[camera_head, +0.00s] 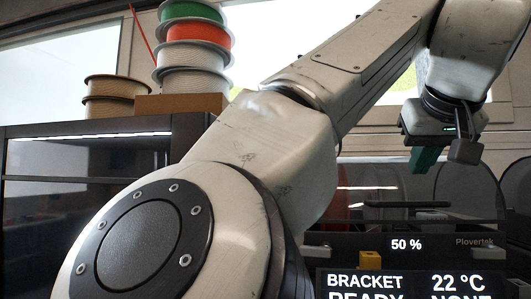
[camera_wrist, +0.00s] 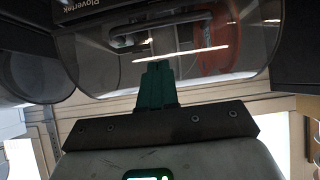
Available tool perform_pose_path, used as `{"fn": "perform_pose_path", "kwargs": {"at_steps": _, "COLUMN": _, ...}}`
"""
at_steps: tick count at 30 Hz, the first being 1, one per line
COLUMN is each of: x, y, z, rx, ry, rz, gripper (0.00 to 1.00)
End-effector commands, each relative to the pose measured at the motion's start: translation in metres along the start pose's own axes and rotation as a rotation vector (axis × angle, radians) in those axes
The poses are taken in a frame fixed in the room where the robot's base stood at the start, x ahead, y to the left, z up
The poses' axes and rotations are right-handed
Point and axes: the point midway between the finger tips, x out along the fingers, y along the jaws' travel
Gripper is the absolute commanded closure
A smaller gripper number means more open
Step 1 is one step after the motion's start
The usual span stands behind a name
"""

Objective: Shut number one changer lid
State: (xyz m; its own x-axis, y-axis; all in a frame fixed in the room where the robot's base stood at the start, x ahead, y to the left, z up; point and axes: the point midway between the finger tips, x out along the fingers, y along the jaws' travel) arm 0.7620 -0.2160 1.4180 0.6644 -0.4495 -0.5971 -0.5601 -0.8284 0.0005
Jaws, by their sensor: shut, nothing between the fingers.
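My gripper (camera_head: 422,166) is at the upper right of the head view, above the changers on the dark Plovertek printer. Its teal fingers also show in the wrist view (camera_wrist: 155,75), shut together with nothing between them. Their tips appear just in front of a smoky see-through changer lid (camera_wrist: 235,50); I cannot tell whether they touch it. An orange-red spool (camera_wrist: 208,45) shows through that lid. In the head view, smoky rounded lids (camera_head: 470,190) stand behind and below my gripper. No number shows, so I cannot tell which lid is number one.
The printer's screen (camera_head: 405,280) reads BRACKET and 22 °C, with a 50 % display above. A second smoky lid (camera_wrist: 38,72) is at left in the wrist view. Stacked spools (camera_head: 192,50) stand on a dark cabinet (camera_head: 90,155) at left. My arm hides the middle.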

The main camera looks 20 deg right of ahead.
Motion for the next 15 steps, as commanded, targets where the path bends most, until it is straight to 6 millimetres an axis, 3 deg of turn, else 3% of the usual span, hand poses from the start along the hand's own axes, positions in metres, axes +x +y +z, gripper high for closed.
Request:
{"fn": "perform_pose_path", "kwargs": {"at_steps": 1, "x": 0.012, "y": 0.000, "z": 0.003, "rx": 0.000, "ry": -0.002, "rz": -0.001, "gripper": 1.00}}
{"fn": "perform_pose_path", "kwargs": {"at_steps": 6, "x": 0.026, "y": -0.001, "z": 0.020, "rx": 0.000, "ry": 0.000, "rz": -0.002, "gripper": 1.00}}
{"fn": "perform_pose_path", "kwargs": {"at_steps": 15, "x": 0.035, "y": 0.000, "z": 0.029, "rx": 0.000, "ry": 0.000, "rz": 0.000, "gripper": 1.00}}
